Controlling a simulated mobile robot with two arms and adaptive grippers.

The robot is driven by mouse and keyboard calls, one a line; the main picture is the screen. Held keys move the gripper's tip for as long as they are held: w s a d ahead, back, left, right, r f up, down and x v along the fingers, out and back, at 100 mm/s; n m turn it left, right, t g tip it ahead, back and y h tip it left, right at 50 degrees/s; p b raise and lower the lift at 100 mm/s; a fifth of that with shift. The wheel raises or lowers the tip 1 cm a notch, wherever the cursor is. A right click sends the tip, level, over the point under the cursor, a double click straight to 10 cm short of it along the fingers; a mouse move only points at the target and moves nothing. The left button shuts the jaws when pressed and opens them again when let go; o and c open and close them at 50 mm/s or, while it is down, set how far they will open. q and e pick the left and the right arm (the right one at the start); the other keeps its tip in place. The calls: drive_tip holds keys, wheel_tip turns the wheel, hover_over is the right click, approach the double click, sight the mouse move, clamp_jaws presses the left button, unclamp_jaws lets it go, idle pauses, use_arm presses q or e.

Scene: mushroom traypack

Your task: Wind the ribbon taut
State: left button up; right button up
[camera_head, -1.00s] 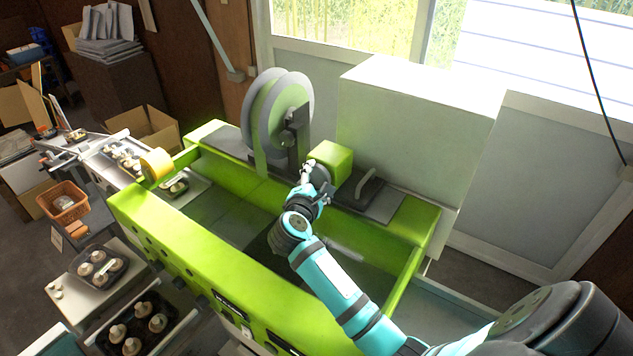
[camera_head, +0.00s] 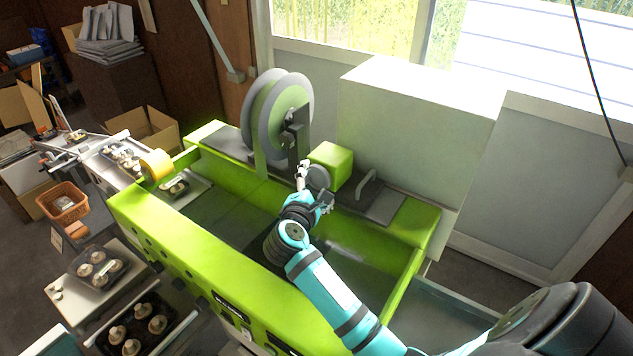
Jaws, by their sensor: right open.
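The ribbon is wound on a large grey-flanged reel (camera_head: 277,113) with a green middle, upright at the back of the green machine (camera_head: 205,255). A strip of ribbon (camera_head: 262,162) hangs from the reel down to the machine. My right gripper (camera_head: 304,172) is open at a round grey knob or disc (camera_head: 318,177) on the left side of a green block (camera_head: 331,163). I cannot tell whether the fingers touch the disc. The wrist hides part of the machine's trough. My left gripper is not in view.
A roll of yellow tape (camera_head: 156,164) sits at the machine's left end, near a tray of mushrooms (camera_head: 176,188). More mushroom trays (camera_head: 97,268) stand at lower left. A large white box (camera_head: 415,125) stands behind the machine. The dark trough is mostly clear.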

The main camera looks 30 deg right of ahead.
drive_tip(key=v, duration=0.9)
drive_tip(key=shift+s+a+r, duration=0.15)
drive_tip(key=shift+s+a, duration=0.1)
drive_tip(key=shift+s, duration=0.05)
